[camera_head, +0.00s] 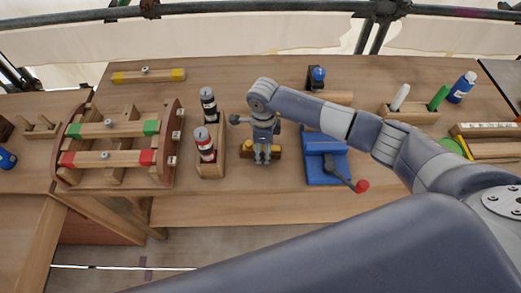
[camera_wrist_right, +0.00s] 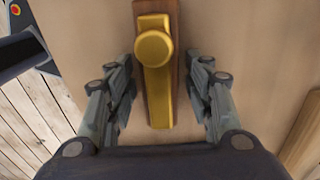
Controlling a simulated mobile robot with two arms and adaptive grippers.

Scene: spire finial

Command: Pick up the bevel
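The bevel appears to be the yellow piece with a round knob on a wooden strip. In the wrist view the bevel (camera_wrist_right: 154,85) lies between my right gripper's fingers. In the head view the bevel (camera_head: 276,152) shows partly behind the gripper on the workbench. My right gripper (camera_head: 262,161) points down over it. In the wrist view the right gripper (camera_wrist_right: 165,80) is open, with a finger on each side and gaps between the fingers and the bevel. My left gripper is not in view.
A blue clamp-like tool (camera_head: 325,166) with a red-knobbed handle is close on the right. A rack (camera_head: 118,129) with green- and red-ended bars is at left. Bare bench (camera_head: 230,208) lies in front.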

